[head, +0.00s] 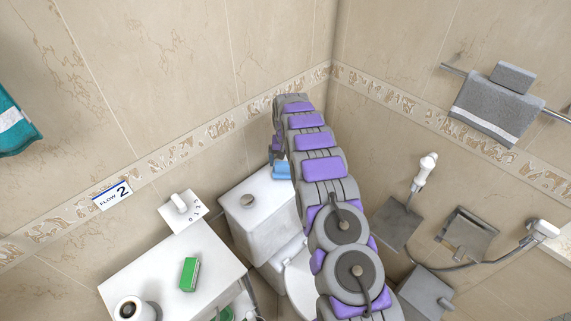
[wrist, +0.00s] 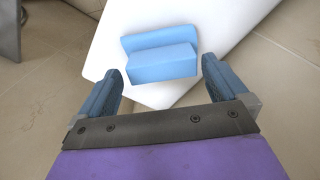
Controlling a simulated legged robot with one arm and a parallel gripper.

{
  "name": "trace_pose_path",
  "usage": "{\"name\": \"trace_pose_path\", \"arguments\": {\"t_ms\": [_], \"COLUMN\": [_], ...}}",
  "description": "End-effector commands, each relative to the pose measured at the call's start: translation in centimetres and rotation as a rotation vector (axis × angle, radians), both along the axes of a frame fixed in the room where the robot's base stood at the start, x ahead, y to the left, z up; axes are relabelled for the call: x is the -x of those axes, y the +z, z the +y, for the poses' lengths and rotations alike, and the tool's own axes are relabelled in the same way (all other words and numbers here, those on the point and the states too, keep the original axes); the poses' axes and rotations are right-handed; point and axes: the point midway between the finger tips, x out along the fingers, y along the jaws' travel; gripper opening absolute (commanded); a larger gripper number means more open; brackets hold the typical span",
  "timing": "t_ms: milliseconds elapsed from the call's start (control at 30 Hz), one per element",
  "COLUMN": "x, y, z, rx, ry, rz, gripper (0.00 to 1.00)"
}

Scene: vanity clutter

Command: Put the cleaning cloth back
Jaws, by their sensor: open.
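The blue folded cloth (wrist: 162,62) lies on a white surface (wrist: 105,38) in the wrist view. It looks like a thick block with a thinner flap behind it. In the head view the cloth (head: 281,170) shows as a small blue patch on the toilet tank top (head: 236,206), partly hidden by my arm. My gripper (wrist: 160,85) is open, with its two dark blue fingers on either side of the cloth's near edge. I cannot tell whether the fingers touch it. In the head view the fingers are mostly hidden behind my arm.
A white counter (head: 150,268) at the lower left holds a green box (head: 189,274) and a paper roll (head: 129,309). A grey towel (head: 497,108) hangs on a rail at the right. A teal towel (head: 14,120) hangs at the far left. Tiled walls meet behind the tank.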

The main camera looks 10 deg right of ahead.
Motion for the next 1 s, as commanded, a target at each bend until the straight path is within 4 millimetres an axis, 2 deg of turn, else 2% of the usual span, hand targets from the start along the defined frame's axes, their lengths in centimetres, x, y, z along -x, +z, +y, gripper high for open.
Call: {"name": "trace_pose_path", "arguments": {"t_ms": [33, 300, 433, 567, 1000], "x": [0.0, -0.1, -0.1, -0.1, 0.0], "y": [1.2, 6.8, 8.6, 9.2, 9.1], "z": [0.0, 0.0, -0.1, -0.1, -0.1], "rx": [0.000, 0.000, 0.001, 0.000, 0.000], "ry": [0.000, 0.000, 0.000, 0.000, 0.000], "rz": [-0.002, -0.005, -0.004, -0.002, 0.000], "gripper": [1.00, 1.00, 1.00, 1.00, 1.00]}}
